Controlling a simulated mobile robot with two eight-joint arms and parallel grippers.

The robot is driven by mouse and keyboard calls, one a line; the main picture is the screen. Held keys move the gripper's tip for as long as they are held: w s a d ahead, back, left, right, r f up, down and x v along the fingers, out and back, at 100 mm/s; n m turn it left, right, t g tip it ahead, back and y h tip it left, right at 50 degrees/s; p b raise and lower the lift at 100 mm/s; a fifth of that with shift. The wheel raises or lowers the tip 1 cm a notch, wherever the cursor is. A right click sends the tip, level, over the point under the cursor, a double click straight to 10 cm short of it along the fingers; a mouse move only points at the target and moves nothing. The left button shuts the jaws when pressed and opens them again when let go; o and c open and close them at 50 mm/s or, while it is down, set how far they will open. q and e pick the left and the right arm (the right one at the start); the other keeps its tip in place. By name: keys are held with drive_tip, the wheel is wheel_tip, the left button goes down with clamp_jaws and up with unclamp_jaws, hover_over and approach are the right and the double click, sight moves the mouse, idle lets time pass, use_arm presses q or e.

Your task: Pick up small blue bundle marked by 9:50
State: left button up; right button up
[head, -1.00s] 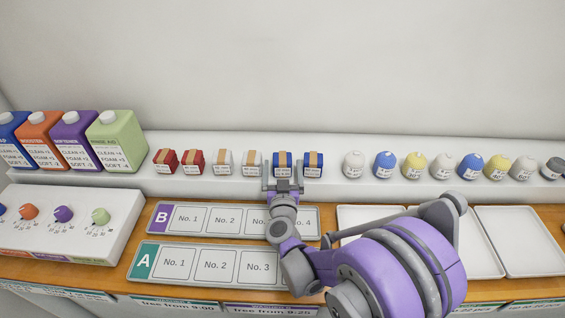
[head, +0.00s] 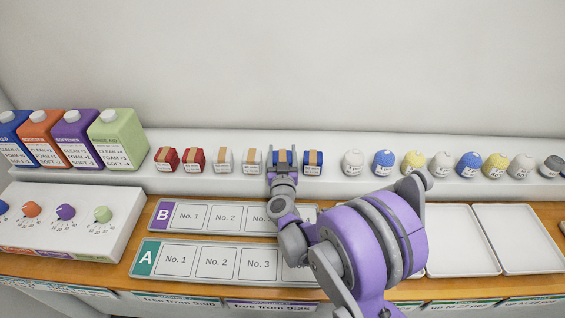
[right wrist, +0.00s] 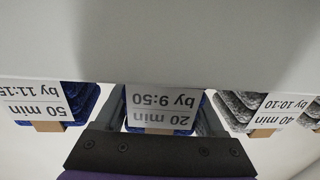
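The small blue bundle marked by 9:50 (head: 281,157) sits on the white ledge, with a tan band and a white label. Its label reads upside down, "20 min by 9:50", in the right wrist view (right wrist: 166,108). My right gripper (head: 284,163) is at this bundle, with one finger on each side of it. The fingers look open around it; contact is not clear. The gripper hides part of the bundle's front. My left gripper is not in view.
Another blue bundle (head: 313,161), marked by 11:15, stands close on the right. A grey bundle (head: 252,160), marked by 10:10, stands close on the left. Red bundles (head: 193,159) and several coloured round items (head: 384,163) share the ledge. Boards B (head: 163,216) and A (head: 148,258) lie below.

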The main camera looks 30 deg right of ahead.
drive_tip(key=c, duration=0.6)
drive_tip(key=shift+r, duration=0.1)
